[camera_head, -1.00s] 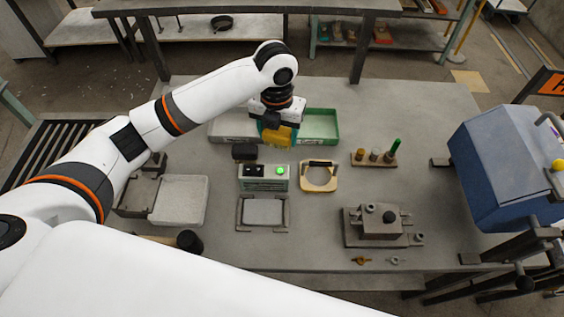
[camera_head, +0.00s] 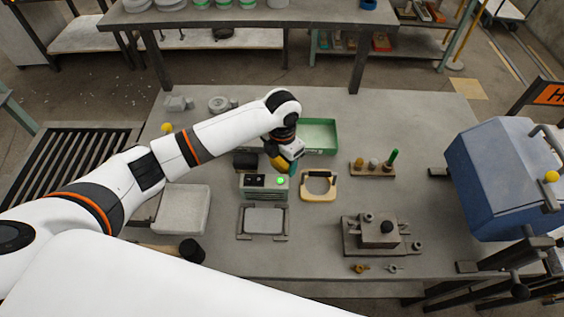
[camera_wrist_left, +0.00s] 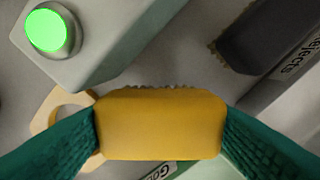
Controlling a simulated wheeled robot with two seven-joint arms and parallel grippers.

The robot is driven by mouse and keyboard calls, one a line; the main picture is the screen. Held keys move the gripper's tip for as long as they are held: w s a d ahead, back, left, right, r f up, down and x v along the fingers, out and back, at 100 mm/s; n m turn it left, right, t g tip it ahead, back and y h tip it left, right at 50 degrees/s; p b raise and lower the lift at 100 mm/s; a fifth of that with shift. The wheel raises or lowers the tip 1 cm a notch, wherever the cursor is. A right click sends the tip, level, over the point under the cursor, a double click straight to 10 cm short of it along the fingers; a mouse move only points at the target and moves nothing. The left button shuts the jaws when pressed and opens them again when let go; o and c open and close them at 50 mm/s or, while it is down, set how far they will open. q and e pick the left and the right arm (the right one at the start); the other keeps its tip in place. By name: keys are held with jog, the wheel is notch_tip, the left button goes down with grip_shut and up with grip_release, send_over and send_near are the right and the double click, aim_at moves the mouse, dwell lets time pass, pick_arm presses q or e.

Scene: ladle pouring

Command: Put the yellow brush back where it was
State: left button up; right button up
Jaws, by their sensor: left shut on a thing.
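The yellow brush (camera_wrist_left: 160,122) is held crosswise between the two green fingers of my left gripper (camera_wrist_left: 160,130), which is shut on it. Its bristles show along the upper edge in the wrist view. In the head view the left gripper (camera_head: 284,161) and the brush (camera_head: 277,164) are just behind and above the button box (camera_head: 262,184) with its lit green button. Whether the brush touches anything below is hidden. My right gripper is not in view.
The green bin (camera_head: 322,136) is close behind the gripper, and a grey bin labelled "Rejects" (camera_wrist_left: 296,62) shows in the wrist view. A wooden ring-shaped frame (camera_head: 319,186) lies right of the button box. A peg rack (camera_head: 373,169) stands further right.

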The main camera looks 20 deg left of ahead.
pick_arm(q)
notch_tip(320, 180, down, 2)
jog(key=shift+f, duration=0.1)
jog(key=shift+f, duration=0.2)
jog(key=o, duration=1)
jog(key=shift+c, duration=0.2)
jog(key=shift+r, duration=0.1)
jog(key=shift+r, duration=0.25)
notch_tip(320, 180, up, 12)
jog(key=shift+f+b, duration=0.1)
jog(key=shift+b, duration=0.7)
